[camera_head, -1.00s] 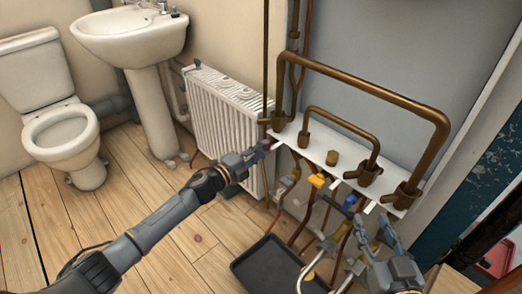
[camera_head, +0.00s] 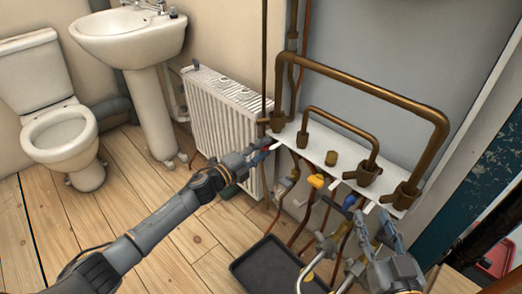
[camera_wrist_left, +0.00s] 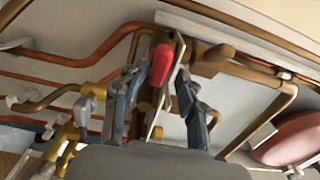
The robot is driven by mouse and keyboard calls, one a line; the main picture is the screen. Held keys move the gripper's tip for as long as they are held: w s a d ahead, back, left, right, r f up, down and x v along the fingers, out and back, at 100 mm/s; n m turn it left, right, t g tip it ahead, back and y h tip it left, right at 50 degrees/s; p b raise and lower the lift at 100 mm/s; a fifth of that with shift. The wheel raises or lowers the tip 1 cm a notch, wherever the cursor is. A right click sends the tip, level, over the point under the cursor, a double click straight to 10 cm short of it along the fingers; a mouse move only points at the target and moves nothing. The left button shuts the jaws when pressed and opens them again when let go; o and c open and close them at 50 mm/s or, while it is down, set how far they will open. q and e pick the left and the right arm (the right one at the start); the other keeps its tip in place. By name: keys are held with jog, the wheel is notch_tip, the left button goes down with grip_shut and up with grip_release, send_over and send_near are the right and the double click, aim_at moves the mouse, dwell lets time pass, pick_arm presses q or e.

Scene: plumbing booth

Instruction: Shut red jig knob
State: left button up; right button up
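The red jig knob (camera_wrist_left: 160,66) shows in the left wrist view as a red lever grip tilted slightly off upright. My left gripper (camera_wrist_left: 158,88) has its two fingers apart, one on each side of the red knob. The left finger looks very close to it; I cannot tell whether it touches. In the head view, my left gripper (camera_head: 264,149) is at the left end of the white jig shelf (camera_head: 318,150), hiding most of the knob. My right gripper (camera_head: 377,222) is at the lower right, in front of the shelf, fingers apart and empty.
Brown pipes (camera_head: 370,88) rise from the shelf. Yellow (camera_head: 316,181) and blue (camera_head: 349,202) handles sit below it, among copper pipes. A black tray (camera_head: 268,266) lies on the floor. A white radiator (camera_head: 222,115) stands behind my left gripper.

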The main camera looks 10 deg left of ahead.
pick_arm(q)
jog(key=shift+f, duration=0.1)
jog(key=shift+s+a, duration=0.1)
jog(key=shift+s, duration=0.1)
jog(key=v, duration=1.1)
jog(key=shift+s, duration=0.25)
jog(key=shift+a, duration=0.15)
